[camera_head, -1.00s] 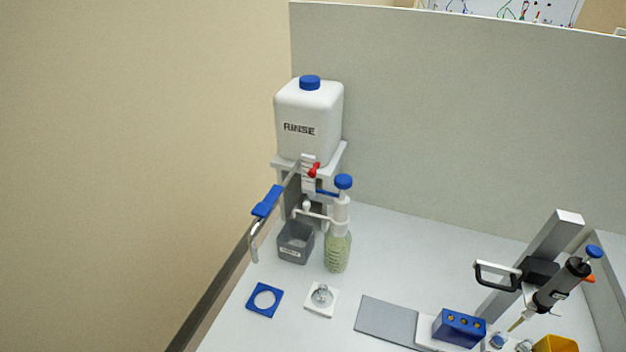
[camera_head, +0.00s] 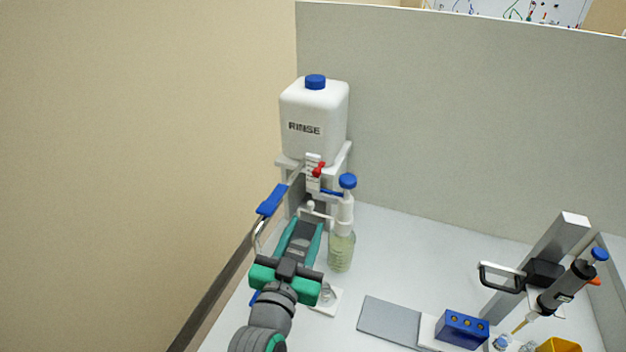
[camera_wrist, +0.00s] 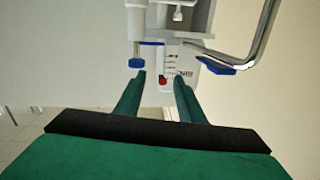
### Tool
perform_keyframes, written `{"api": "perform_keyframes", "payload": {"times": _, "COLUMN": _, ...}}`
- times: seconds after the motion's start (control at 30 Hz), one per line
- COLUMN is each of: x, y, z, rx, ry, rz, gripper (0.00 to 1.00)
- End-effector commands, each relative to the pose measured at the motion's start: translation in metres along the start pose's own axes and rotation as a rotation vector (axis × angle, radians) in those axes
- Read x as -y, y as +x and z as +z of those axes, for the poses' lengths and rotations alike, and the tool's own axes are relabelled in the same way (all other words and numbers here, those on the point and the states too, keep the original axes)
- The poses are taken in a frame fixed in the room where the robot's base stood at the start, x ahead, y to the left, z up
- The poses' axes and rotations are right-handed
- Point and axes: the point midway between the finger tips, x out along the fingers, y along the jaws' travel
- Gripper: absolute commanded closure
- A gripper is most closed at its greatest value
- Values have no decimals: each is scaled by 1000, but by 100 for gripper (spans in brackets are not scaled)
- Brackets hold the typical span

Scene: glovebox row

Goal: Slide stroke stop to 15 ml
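The red stop (camera_head: 318,170) sits on a white upright scale plate (camera_head: 313,185) in front of the rinse tank. A blue arm (camera_head: 331,193) sticks out from the plate beside the blue-capped dispenser head (camera_head: 347,181) of a bottle with pale green liquid (camera_head: 341,252). In the wrist view, the red stop (camera_wrist: 162,80) and marked scale plate (camera_wrist: 172,62) show beyond my fingertips; the markings are too small to read. My gripper (camera_wrist: 160,78) is open and empty, its teal fingers apart. In the head view my gripper (camera_head: 304,223) is below the scale plate.
The white RINSE tank (camera_head: 314,118) stands on a shelf behind. A blue-handled bent metal lever (camera_head: 271,200) is close on the left. At right are a grey plate (camera_head: 388,322), a blue block (camera_head: 461,328) and a syringe stand (camera_head: 545,262).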

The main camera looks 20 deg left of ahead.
Motion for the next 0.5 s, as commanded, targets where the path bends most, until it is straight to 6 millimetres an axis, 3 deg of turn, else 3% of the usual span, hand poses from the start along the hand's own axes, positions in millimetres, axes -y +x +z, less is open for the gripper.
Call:
{"api": "perform_keyframes", "payload": {"times": 0.03, "x": 7, "y": 3, "z": -15, "rx": -14, "ry": 20, "rz": 4, "gripper": 65}}
{"api": "perform_keyframes", "payload": {"times": 0.2, "x": 17, "y": 5, "z": -41, "rx": -26, "ry": 63, "rz": 22, "gripper": 65}}
{"api": "perform_keyframes", "payload": {"times": 0.37, "x": 19, "y": 9, "z": -48, "rx": -30, "ry": 77, "rz": 30, "gripper": 65}}
{"api": "perform_keyframes", "payload": {"times": 0.5, "x": 19, "y": 24, "z": -49, "rx": -29, "ry": 77, "rz": 32, "gripper": 65}}
